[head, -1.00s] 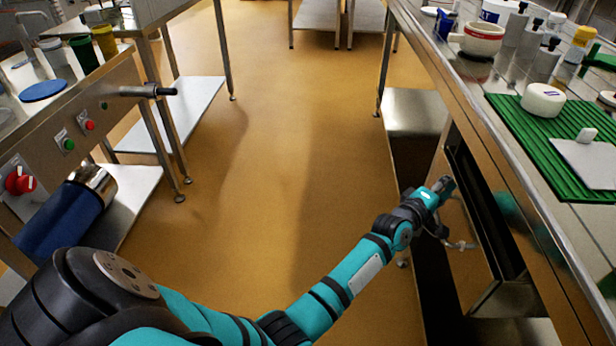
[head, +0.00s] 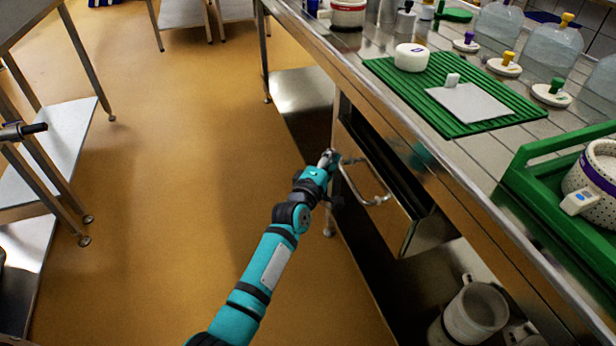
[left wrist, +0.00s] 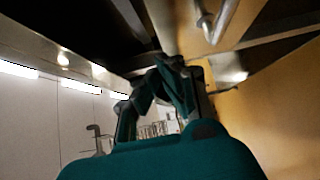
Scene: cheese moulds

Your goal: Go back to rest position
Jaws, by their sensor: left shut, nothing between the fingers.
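My left gripper (head: 328,160) is shut and empty at the end of the teal arm. In the head view it appears beside the far left end of an open drawer (head: 375,195) under the right-hand counter. The drawer's bar handle (head: 372,196) is just to the right of the gripper, and the fingers are not around it. In the left wrist view my left gripper (left wrist: 178,72) points away from the camera, with a metal bar (left wrist: 215,20) above it. My right gripper is in neither view.
A metal counter (head: 470,185) runs along the right, carrying a green mat (head: 385,70), a green tray (head: 520,178) and several jars. White pots (head: 475,312) stand on the shelf below. Orange floor (head: 180,180) is clear left of the arm.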

